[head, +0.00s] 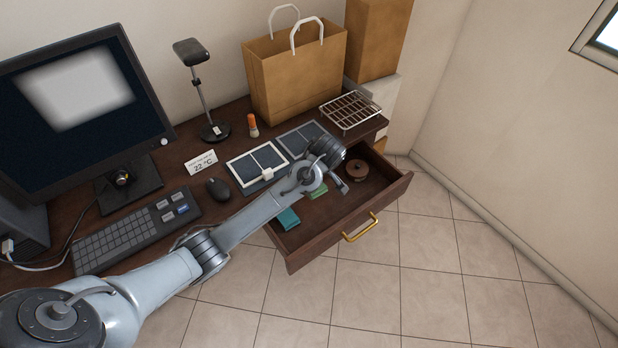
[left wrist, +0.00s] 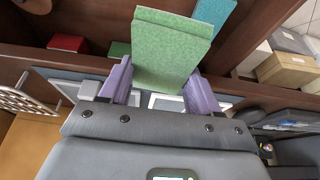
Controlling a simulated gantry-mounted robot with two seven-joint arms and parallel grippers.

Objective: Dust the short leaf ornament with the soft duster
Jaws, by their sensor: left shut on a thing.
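My left gripper (head: 335,184) reaches over the open drawer (head: 308,236). In the left wrist view its two purple fingers (left wrist: 157,90) are shut on a flat green block (left wrist: 170,48). The block is plain, with a paler top edge, and part of it shows under the arm in the head view (head: 318,190). I cannot tell whether it touches the drawer floor. I cannot make out a leaf ornament or a soft duster in either view. My right gripper is not in view.
A teal block (head: 288,218) and a round brown thing (head: 357,168) lie in the drawer. On the desk stand a wire rack (head: 350,111), a paper bag (head: 295,75), a lamp (head: 214,131), a mouse (head: 218,189), a keyboard (head: 120,238) and a monitor (head: 80,105). The tiled floor is clear.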

